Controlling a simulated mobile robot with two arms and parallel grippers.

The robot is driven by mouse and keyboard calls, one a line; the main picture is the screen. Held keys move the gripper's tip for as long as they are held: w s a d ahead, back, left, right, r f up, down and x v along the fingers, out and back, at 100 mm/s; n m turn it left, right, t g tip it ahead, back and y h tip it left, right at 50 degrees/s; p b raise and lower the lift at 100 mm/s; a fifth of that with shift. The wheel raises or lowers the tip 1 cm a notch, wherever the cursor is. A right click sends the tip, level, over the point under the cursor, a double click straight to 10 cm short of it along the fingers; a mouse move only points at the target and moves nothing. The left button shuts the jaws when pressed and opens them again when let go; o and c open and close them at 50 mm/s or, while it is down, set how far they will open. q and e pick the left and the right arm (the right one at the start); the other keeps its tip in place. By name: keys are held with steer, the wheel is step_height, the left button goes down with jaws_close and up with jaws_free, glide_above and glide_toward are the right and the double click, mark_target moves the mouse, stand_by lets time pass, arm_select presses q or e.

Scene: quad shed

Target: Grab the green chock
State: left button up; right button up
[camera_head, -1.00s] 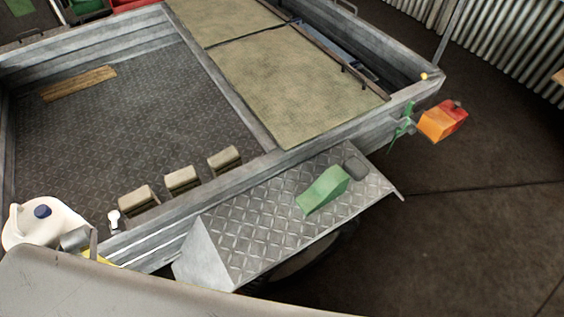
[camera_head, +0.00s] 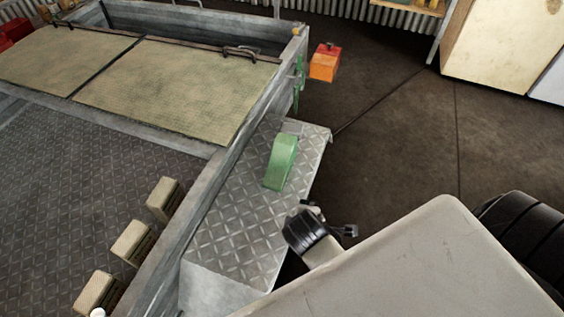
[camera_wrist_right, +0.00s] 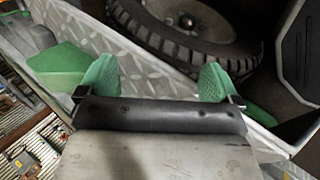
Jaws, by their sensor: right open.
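The green chock (camera_head: 281,161), a wedge with a curved top, rests on the diamond-plate fender (camera_head: 232,225) of the trailer. In the right wrist view the chock (camera_wrist_right: 57,64) shows at the left, outside the jaws. My right gripper (camera_head: 329,218) is at the fender's outer edge, on the near side of the chock and apart from it. In the right wrist view this gripper (camera_wrist_right: 157,78) is open, its green finger pads wide apart with nothing between them. My left gripper is not in view.
The trailer side wall (camera_head: 190,207) runs along the fender's left. Three wooden blocks (camera_head: 132,242) stand inside the trailer. A tyre (camera_wrist_right: 185,30) lies close to the right gripper. Open dark floor (camera_head: 410,130) is on the right.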

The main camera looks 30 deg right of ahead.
mark_target(281, 154)
steer(key=w+r+n+h, duration=0.1)
steer(key=w+r+n, duration=0.1)
steer(key=w+n, duration=0.1)
steer(key=w+r+n+t+h, duration=0.1)
steer(key=n, duration=0.1)
steer(key=shift+w+d+r+h, duration=0.25)
steer(key=shift+w+r+h, duration=0.05)
steer(key=shift+w+r, duration=0.1)
steer(key=w+a+r+n+t+h, duration=0.1)
steer(key=w+n, duration=0.2)
steer(key=w+r+n+t+h, duration=0.1)
steer(key=w+n, duration=0.2)
steer(key=n, duration=0.1)
steer(key=w+a+r+n+t+h, duration=0.1)
steer(key=w+n, duration=0.2)
steer(key=n, duration=0.1)
steer(key=shift+w+a+h, duration=0.3)
steer(key=shift+w, duration=0.05)
steer(key=b+x, duration=0.1)
steer(key=x, duration=0.3)
steer(key=shift+w+d+f, duration=0.15)
steer(key=shift+b+x, duration=0.5)
steer(key=shift+x, duration=2.2)
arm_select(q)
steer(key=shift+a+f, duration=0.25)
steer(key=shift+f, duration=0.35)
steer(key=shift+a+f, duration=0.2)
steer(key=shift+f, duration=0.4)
arm_select(e)
steer(key=shift+f, duration=0.1)
